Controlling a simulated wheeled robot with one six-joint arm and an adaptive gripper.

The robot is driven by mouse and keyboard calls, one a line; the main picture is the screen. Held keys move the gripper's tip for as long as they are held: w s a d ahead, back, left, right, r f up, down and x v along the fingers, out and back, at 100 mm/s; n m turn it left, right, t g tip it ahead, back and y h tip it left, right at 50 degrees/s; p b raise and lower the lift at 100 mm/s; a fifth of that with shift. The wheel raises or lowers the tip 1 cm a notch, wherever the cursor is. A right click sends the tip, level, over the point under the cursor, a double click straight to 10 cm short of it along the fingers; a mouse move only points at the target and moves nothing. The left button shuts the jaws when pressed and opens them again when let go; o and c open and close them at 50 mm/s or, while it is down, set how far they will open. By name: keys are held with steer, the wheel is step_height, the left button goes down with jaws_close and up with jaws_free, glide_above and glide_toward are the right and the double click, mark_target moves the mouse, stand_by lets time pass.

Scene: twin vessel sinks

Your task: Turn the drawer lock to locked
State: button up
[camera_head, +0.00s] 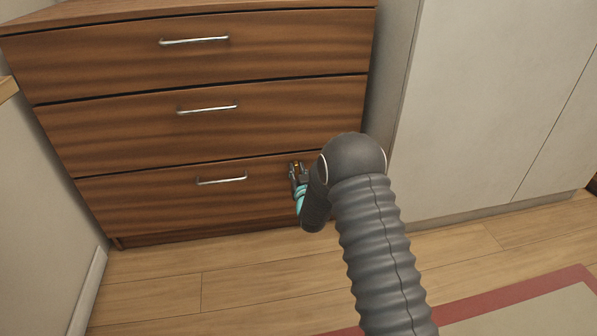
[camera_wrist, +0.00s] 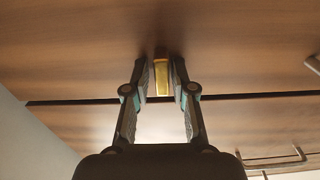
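The drawer lock shows as a small brass-coloured upright piece (camera_wrist: 162,77) on the wooden drawer front in the wrist view. My gripper (camera_wrist: 162,70) has one finger on each side of it, with the fingertips close to its sides. I cannot tell whether the pads touch it. In the head view, my gripper (camera_head: 296,166) is at the right part of the bottom drawer (camera_head: 150,206), near its upper edge. The lock is mostly hidden there by the gripper and arm.
The bottom drawer has a metal bar handle (camera_head: 221,181) left of my gripper. The middle drawer (camera_head: 140,124) and top drawer (camera_head: 110,62) have similar handles. All appear closed. A pale cabinet (camera_head: 480,100) stands to the right. The wooden floor (camera_head: 220,285) in front is clear, with a red-bordered rug (camera_head: 540,295).

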steer(key=shift+o, duration=0.2)
steer(key=shift+f, duration=0.1)
steer(key=shift+s, duration=0.1)
steer(key=v, duration=1.2)
